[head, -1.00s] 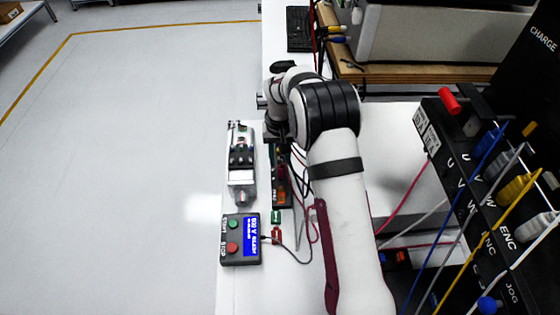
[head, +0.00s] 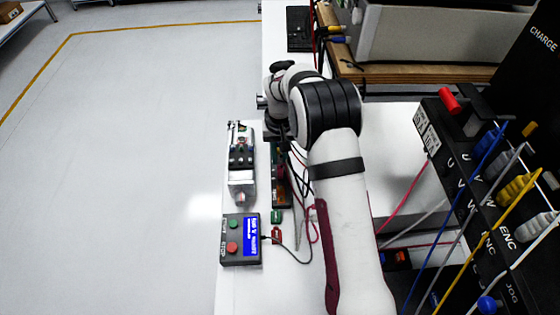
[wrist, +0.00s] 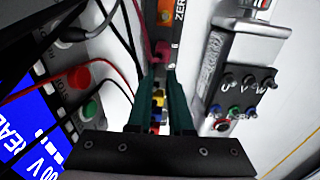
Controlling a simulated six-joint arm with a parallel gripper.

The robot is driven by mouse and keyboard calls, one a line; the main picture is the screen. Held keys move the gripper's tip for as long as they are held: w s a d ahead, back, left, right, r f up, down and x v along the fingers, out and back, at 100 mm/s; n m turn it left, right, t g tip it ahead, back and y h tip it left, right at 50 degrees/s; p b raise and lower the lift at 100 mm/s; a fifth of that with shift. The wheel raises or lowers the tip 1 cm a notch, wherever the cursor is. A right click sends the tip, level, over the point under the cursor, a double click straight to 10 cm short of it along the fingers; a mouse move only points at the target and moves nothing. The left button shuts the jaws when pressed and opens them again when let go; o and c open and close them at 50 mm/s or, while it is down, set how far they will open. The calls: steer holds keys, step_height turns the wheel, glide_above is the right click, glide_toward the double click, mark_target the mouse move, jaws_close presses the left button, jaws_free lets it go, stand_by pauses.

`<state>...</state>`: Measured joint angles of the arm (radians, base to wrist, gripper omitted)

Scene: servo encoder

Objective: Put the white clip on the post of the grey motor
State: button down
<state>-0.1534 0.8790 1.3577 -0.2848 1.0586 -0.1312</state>
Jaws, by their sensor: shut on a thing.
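The grey motor (head: 241,178) lies on the white bench left of my arm in the head view. In the wrist view its metal body (wrist: 222,62) is at upper right, with several dark posts (wrist: 242,80) lettered U, V and W. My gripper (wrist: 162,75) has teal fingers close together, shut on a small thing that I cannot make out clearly. I cannot pick out a white clip for certain. The fingers are to the left of the motor in the wrist view. In the head view my arm hides the fingertips.
A control box (head: 240,240) with a blue display, green button and red button stands nearest the front. A green clip (head: 276,217) and a red clip (head: 276,235) lie beside it.

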steer(key=shift+r, duration=2.25)
steer(key=w+a+r, duration=0.3)
steer(key=a+r, duration=0.5)
steer(key=a, duration=0.2)
steer(key=shift+w+a+f, duration=0.1)
steer(key=shift+a+f, duration=0.05)
steer(key=shift+f, duration=3.45)
steer(key=shift+f, duration=0.15)
